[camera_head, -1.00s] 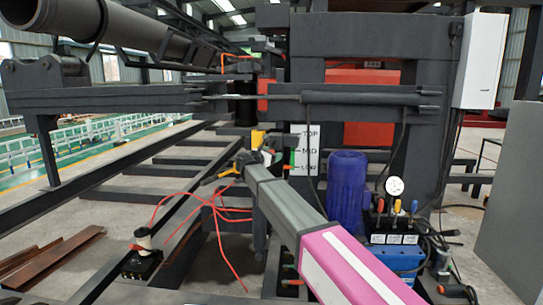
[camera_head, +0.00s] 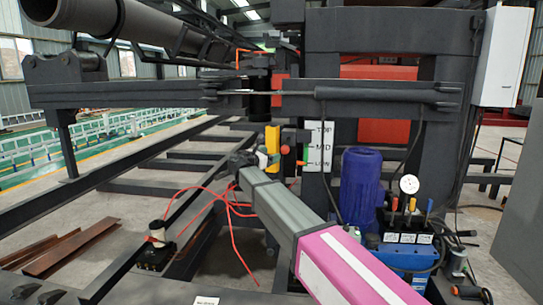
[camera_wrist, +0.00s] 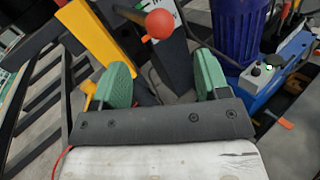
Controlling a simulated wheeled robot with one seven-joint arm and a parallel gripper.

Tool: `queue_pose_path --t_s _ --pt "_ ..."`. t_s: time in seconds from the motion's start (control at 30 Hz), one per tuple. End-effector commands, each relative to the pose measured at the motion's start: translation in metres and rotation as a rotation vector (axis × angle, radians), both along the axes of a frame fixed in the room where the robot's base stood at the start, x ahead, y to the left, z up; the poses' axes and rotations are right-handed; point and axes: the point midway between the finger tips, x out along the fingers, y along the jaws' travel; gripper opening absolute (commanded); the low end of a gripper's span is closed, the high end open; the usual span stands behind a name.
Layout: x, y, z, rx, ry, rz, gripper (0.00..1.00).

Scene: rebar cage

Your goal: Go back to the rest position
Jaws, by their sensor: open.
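My gripper (camera_wrist: 163,75) is open, its two green fingers spread wide with nothing between them. In the head view, the end of my arm (camera_head: 241,162) is dark and partly unclear. In the wrist view, the yellow box (camera_wrist: 88,38) is beyond the left finger and a red ball-shaped knob (camera_wrist: 160,24) is beyond the gap. The fingers appear apart from both, though depth is hard to judge.
A blue motor (camera_head: 361,182) and a gauge (camera_head: 409,184) with several coloured levers stand right of my arm. A white TOP/MID/LOW board (camera_head: 318,147) is behind. Red cables (camera_head: 221,205) loop at the left. A small black device (camera_head: 156,248) sits lower left. Dark beams cross the floor.

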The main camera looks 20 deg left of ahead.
Motion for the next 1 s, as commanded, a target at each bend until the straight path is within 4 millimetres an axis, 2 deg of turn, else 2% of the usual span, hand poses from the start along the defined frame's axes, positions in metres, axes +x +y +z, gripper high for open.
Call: queue_pose_path --t_s 0.33,0.47,0.57,0.77,1.0 --pt "0.001 -0.002 -0.002 0.004 0.002 -0.002 0.69" --pt "0.006 -0.024 -0.017 0.052 0.021 -0.022 0.69" --pt "0.014 -0.059 -0.043 0.138 0.051 -0.057 0.69" --pt "0.025 -0.145 -0.109 0.369 0.118 -0.172 0.69" --pt "0.019 -0.249 -0.185 0.672 0.17 -0.36 0.69"
